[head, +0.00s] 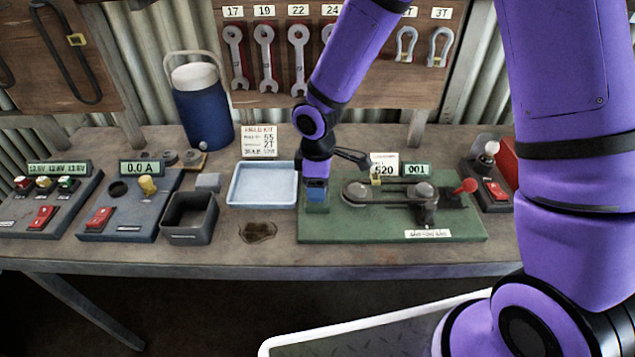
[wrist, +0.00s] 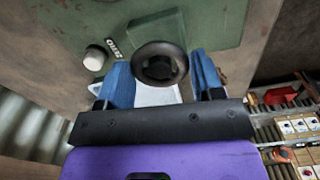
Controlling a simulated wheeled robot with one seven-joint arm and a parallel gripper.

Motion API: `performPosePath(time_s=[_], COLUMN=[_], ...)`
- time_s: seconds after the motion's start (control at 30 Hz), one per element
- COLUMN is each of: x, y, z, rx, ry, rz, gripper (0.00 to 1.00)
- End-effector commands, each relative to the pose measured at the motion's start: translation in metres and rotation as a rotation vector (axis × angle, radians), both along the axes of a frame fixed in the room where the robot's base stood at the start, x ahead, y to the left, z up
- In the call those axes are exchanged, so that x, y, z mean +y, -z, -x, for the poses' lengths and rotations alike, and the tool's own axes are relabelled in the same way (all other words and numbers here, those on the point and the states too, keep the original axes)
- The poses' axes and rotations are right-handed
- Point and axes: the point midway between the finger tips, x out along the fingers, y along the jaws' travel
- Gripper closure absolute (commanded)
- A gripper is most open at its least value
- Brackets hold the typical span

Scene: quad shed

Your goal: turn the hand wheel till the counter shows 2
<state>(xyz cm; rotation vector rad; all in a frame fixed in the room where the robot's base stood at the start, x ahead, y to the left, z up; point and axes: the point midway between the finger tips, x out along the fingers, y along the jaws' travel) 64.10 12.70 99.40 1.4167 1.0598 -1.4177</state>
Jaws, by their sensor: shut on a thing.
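A green board (head: 390,238) on the bench carries a belt drive with two round pulleys. Its counter (head: 417,170) reads 001. My gripper (head: 317,192) points down at the board's left end, with blue fingers. In the wrist view my gripper (wrist: 163,72) has one finger on each side of a dark round hand wheel (wrist: 160,62) and is shut on it. In the head view the hand wheel is hidden by my gripper.
A red-knobbed lever (head: 465,187) stands on the board's right side. A pale blue tray (head: 262,203) lies just left of my gripper, and a dark grey bin (head: 190,235) further left. Switch panels (head: 125,215) fill the bench's left. The bench front before the tray is mostly clear.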

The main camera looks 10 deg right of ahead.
Motion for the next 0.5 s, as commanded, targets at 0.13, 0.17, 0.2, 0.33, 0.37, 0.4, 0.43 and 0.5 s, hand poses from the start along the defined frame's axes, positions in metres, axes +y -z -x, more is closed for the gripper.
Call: performPosePath(time_s=[0.13,0.17,0.2,0.33,0.37,0.4,0.43,0.5], x=[-0.0002,-0.0002,-0.0002,-0.0001,-0.0001,-0.0001,-0.0001,-0.0001], y=[-0.0004,-0.0004,-0.0004,-0.0004,-0.0004,-0.0004,-0.0004,-0.0004], z=[-0.0010,-0.0010,-0.0010,-0.0009,-0.0009,-0.0009,-0.0009,-0.0009], rx=[-0.002,-0.002,-0.002,-0.002,-0.002,-0.002,-0.002,-0.002], ry=[-0.044,-0.051,-0.058,-0.070,-0.071,-0.072,-0.073,-0.073], rz=[0.000,0.000,0.000,0.000,0.000,0.000,0.000,0.000], gripper=[0.63,0.63,0.63,0.63,0.63,0.63,0.63,0.63])
